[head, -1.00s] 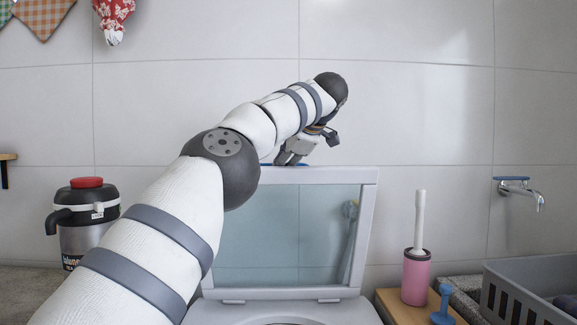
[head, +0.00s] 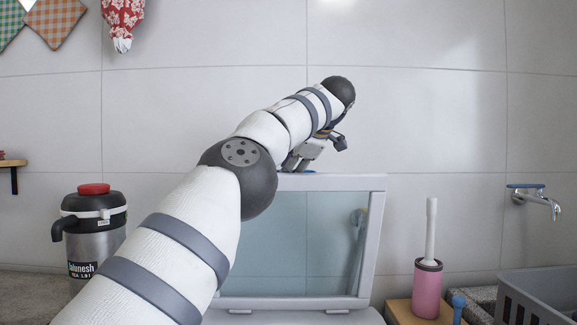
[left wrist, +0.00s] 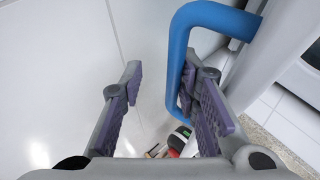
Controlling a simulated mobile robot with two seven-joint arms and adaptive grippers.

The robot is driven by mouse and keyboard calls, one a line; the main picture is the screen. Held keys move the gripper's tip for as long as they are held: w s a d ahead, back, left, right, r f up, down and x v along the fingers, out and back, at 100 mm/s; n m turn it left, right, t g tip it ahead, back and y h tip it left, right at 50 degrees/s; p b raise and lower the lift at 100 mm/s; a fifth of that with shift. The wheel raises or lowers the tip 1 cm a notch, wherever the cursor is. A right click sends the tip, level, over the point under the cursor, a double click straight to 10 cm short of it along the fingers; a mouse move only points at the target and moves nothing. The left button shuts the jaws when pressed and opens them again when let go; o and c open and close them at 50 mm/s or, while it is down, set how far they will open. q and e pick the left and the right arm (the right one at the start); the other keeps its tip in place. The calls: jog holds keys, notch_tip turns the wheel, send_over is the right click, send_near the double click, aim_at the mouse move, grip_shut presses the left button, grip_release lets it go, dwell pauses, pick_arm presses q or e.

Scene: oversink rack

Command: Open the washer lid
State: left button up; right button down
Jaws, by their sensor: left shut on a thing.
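The washer lid (head: 375,240) stands raised in the head view, a pale grey frame around a bluish glass pane. Its hinged lower edge is at the washer top (head: 290,316). My left gripper (head: 300,163) is at the lid's top edge, partly hidden by its own arm. In the left wrist view, the blue lid handle (left wrist: 178,65) runs along the inner side of the right finger of my left gripper (left wrist: 165,95). The gripper is shut on this handle, though a gap shows beside the left finger. My right gripper is not in view.
A steel jug with a red top (head: 92,235) stands on the left counter. At right are a pink brush holder (head: 427,290), a wall tap (head: 535,197) and a grey basket (head: 535,297). The tiled wall (head: 440,110) is behind the lid.

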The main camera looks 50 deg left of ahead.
pick_arm(q)
jog(key=v, duration=0.8)
jog(key=shift+w+d+r, duration=0.1)
jog(key=shift+a+f, duration=0.25)
jog(key=shift+a, duration=0.15)
jog(key=shift+d, duration=0.2)
